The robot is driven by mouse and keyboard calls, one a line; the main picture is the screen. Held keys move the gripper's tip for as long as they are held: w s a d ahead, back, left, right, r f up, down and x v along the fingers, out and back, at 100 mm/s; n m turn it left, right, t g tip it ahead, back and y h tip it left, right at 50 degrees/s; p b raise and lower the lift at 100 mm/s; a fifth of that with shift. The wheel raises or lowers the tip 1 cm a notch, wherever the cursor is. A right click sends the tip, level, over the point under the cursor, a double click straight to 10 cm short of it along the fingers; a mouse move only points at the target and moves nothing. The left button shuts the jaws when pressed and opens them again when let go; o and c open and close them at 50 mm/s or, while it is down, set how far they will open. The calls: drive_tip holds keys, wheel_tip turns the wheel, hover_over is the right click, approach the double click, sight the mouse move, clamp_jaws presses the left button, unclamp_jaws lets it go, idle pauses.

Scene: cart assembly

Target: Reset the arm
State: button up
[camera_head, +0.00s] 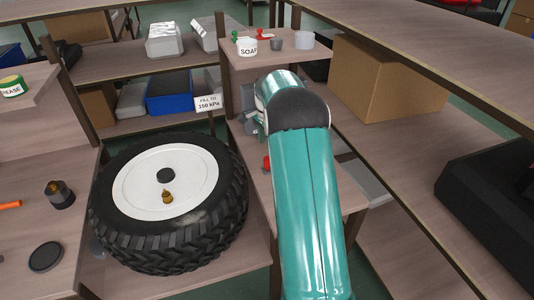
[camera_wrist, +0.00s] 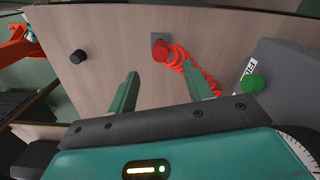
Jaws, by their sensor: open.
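My gripper shows in the wrist view (camera_wrist: 160,72) as two green fingers spread apart with nothing between them. Just past the fingertips is a red fitting (camera_wrist: 160,50) on a grey plate, with a coiled red hose running right from it. In the head view my teal arm reaches forward over the narrow shelf at centre right. It hides my gripper there.
A tyre on a white rim (camera_head: 135,187) lies on the left bench. A cardboard box (camera_head: 385,80) is to the right. A grey box with a green knob (camera_wrist: 252,83) lies right of my fingers.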

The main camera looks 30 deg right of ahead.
wheel_tip(320, 180, up, 5)
drive_tip(key=shift+r, duration=0.1)
idle(0.4)
